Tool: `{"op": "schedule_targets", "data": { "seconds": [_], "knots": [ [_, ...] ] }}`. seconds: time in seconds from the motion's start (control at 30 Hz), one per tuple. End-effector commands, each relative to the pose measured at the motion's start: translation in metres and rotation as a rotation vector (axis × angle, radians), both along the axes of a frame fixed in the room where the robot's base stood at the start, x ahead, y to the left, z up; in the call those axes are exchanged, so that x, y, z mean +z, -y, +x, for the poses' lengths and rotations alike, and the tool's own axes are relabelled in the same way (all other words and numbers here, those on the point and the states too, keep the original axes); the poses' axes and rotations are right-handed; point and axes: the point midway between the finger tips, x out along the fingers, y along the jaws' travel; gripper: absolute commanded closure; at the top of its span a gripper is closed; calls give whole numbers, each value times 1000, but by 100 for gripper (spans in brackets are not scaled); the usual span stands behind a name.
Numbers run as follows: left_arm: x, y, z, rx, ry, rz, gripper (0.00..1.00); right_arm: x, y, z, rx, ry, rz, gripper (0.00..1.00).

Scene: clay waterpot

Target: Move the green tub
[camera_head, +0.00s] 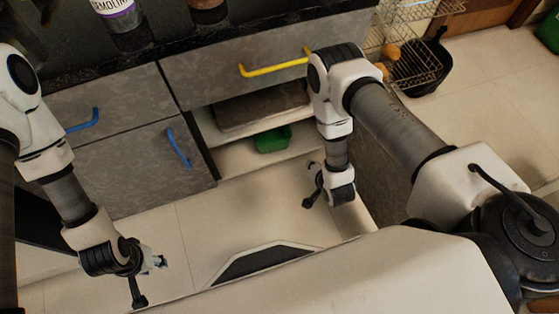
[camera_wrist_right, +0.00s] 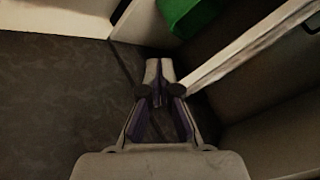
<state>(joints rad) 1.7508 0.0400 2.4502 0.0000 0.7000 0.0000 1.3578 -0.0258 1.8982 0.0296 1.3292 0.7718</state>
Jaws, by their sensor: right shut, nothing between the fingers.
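The green tub (camera_head: 272,139) sits on a pale surface inside the open lower compartment of the counter, beneath a dark slab. Part of it also shows at the top of the right wrist view (camera_wrist_right: 188,14), cut off by the frame edge. My right gripper (camera_wrist_right: 159,68) is shut and empty, with its fingertips pointing toward the compartment and apart from the tub. In the head view it hangs in front of the compartment, right of and nearer than the tub. My left gripper (camera_head: 160,262) is low at the left, far from the tub; its jaw opening is unclear.
A yellow-handled drawer (camera_head: 210,72) is above the compartment. Blue handles (camera_head: 178,148) mark closed fronts to its left. A pale panel edge (camera_wrist_right: 245,48) stands close to the right of my right gripper. A wire rack (camera_head: 418,65) is at the back right. Floor in front is open.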

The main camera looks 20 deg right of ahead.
Motion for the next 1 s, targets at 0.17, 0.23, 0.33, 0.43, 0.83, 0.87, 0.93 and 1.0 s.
{"op": "schedule_targets", "data": {
  "seconds": [0.17, 0.23, 0.33, 0.43, 0.83, 0.87, 0.93, 1.0],
  "knots": [
    [-124, 0, 0, 0, -1, 0, 60, -138, -18, 33, -178, 339, 290, 100],
    [-157, 0, 0, 0, -1, 0, 60, -170, -25, 39, -228, 467, 428, 100],
    [-190, 0, 0, 0, -1, 0, 60, -197, -35, 40, -270, 614, 608, 100],
    [-204, 0, 0, 0, -1, 0, 60, -207, -40, 37, -285, 702, 726, 100],
    [-224, 0, 0, 0, 0, 0, 60, -204, -42, 80, -288, 739, 777, 100],
    [-227, 0, 0, 0, 0, 0, 60, -204, -42, 86, -288, 739, 777, 100],
    [-235, 0, 0, 0, 0, 0, 60, -205, -42, 102, -288, 738, 776, 100],
    [-242, 0, 0, 1, 0, 0, 60, -204, -43, 117, -288, 739, 775, 100]
  ]
}}
